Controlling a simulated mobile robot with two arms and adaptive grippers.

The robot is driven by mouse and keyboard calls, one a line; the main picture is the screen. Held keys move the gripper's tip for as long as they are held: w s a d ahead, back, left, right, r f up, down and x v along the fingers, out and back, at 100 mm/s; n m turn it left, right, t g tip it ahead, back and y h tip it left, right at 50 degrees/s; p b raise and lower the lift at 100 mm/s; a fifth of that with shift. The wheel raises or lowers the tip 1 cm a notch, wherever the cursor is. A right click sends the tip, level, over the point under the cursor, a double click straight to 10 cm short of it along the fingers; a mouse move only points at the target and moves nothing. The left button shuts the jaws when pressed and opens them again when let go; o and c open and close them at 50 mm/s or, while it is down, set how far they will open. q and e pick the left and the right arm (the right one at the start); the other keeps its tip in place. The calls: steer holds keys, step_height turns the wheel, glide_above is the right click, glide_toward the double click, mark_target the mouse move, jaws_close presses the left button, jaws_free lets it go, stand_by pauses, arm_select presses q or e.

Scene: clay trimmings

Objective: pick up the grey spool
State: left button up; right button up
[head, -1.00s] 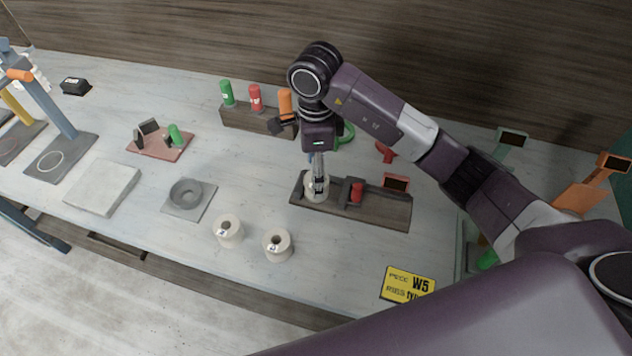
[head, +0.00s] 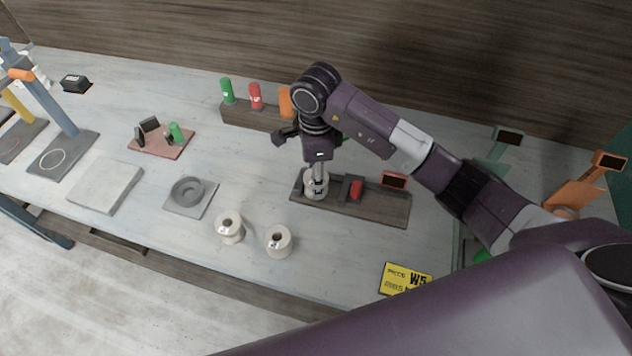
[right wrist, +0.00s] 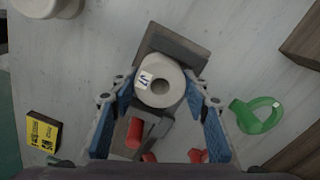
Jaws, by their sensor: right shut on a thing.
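The pale grey spool (head: 310,189) stands upright at the left end of a dark wooden holder (head: 383,208). My right gripper (head: 318,188) points down over it and is shut on it. In the right wrist view the spool (right wrist: 160,87), with a small label beside its hole, sits between the two blue finger pads. I cannot tell whether it is clear of the holder. Two more spools, cream-coloured, stand on the bench, one at left (head: 229,229) and one nearer the front (head: 278,242). My left gripper is not in view.
A red cylinder (head: 356,190) and an upright block share the holder. A yellow card (head: 404,281) lies to the right. A grey round dish (head: 188,192) sits left. A rack with green, red and orange cylinders (head: 236,117) stands behind. Bench between dish and holder is clear.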

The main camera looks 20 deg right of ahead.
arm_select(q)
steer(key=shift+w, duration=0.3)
arm_select(e)
steer(key=shift+c, duration=0.9)
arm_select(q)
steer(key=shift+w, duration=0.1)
arm_select(e)
steer(key=shift+r, duration=0.2)
